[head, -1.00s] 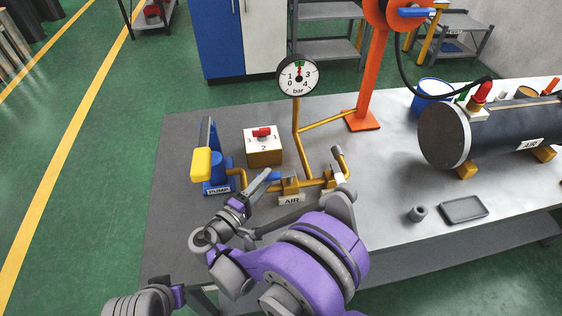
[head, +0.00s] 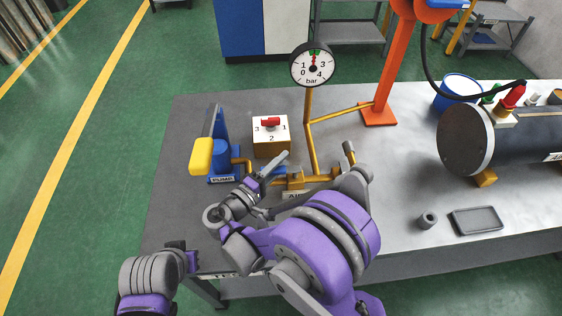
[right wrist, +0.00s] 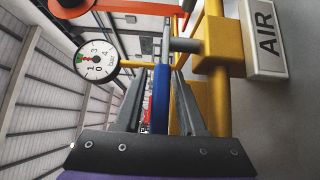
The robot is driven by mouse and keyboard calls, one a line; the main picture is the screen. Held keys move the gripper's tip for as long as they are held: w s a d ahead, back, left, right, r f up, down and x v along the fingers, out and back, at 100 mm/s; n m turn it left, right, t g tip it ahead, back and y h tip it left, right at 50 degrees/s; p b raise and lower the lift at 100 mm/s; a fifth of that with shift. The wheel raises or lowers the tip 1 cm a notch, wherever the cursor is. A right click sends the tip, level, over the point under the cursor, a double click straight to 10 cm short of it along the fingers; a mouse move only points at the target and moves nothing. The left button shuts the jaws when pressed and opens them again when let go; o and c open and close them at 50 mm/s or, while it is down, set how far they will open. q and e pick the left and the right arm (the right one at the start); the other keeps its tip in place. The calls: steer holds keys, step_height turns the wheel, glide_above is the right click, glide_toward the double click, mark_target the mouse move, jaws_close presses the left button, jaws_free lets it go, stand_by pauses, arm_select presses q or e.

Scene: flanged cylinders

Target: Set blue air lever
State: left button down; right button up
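The blue air lever (right wrist: 160,92) stands out from the yellow AIR valve (right wrist: 222,45) and shows in the right wrist view between the two fingers of my right gripper (right wrist: 160,74). The fingers are open, with a gap on each side of the lever. In the head view my right gripper (head: 271,165) is at the yellow pipe, and my arm hides part of the valve and its AIR label (head: 294,195). The bar gauge (head: 313,65) stands above on a yellow pipe, its red needle pointing near the top.
Left of the valve are the blue pump with its yellow handle (head: 201,156) and a box with a red selector knob (head: 271,122). An orange post (head: 389,80) stands behind. A dark cylinder (head: 468,138), a grey tray (head: 477,220) and a small ring (head: 428,220) are on the right.

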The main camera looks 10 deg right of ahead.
jaws_close()
steer(key=shift+w, duration=0.1)
stand_by(1.1)
